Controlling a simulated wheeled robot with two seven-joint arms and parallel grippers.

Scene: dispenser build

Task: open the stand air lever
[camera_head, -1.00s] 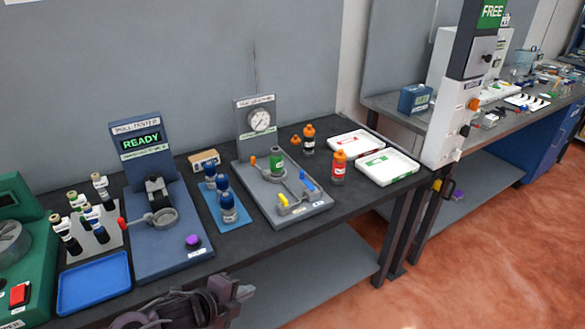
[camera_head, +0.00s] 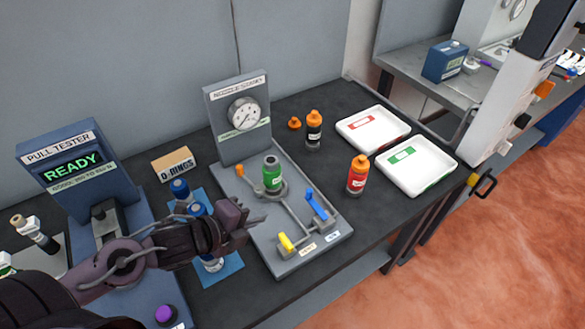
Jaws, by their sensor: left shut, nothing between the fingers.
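The grey stand (camera_head: 262,241) has an upright back panel with a round gauge (camera_head: 244,114). A green bottle (camera_head: 272,175) stands upright in its holder. Two levers sit near the stand's front edge: a blue lever (camera_head: 317,206) on the right and a yellow lever (camera_head: 286,243) on the left. Small labels lie in front of them, too small to read surely. An orange-tipped part (camera_head: 240,170) is at the stand's left. My left gripper (camera_head: 257,221) is shut and empty, over the stand's left edge, left of the yellow lever and apart from both levers. My right gripper is not in view.
Blue-capped bottles on a blue mat (camera_head: 228,268) are partly hidden by my left arm. The pull tester (camera_head: 75,165) stands left. Orange-capped bottles (camera_head: 358,174) and two white trays (camera_head: 425,185) are right of the stand. The bench front right is clear.

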